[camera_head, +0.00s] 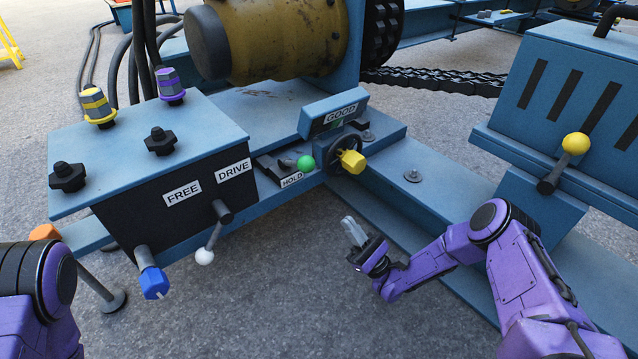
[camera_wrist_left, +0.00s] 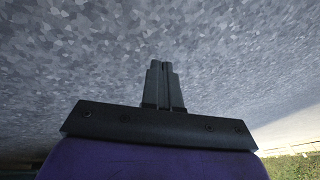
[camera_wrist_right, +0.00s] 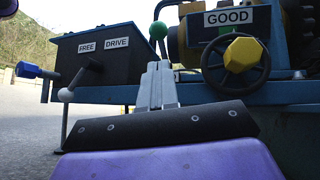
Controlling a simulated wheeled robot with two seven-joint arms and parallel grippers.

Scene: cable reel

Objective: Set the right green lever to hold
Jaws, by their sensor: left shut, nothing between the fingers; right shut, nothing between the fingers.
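The green lever's ball knob (camera_head: 306,163) sits beside the HOLD label (camera_head: 291,180), on the machine's blue beam. In the right wrist view the green knob (camera_wrist_right: 158,31) stands on top of its rod, just beyond my fingertips. My right gripper (camera_head: 351,228) is shut and empty, below and to the right of the green knob and apart from it. It also shows in the right wrist view (camera_wrist_right: 157,82). My left gripper (camera_wrist_left: 162,82) is shut and empty, over grey ground in the left wrist view; its fingers are out of the head view.
A yellow-hubbed handwheel (camera_head: 352,161) is close right of the green knob, under the GOOD sign (camera_head: 341,114). The FREE/DRIVE box (camera_head: 160,190) has a white-knobbed lever (camera_head: 204,256) and a blue knob (camera_head: 154,282). A yellow-knobbed lever (camera_head: 575,144) is at right.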

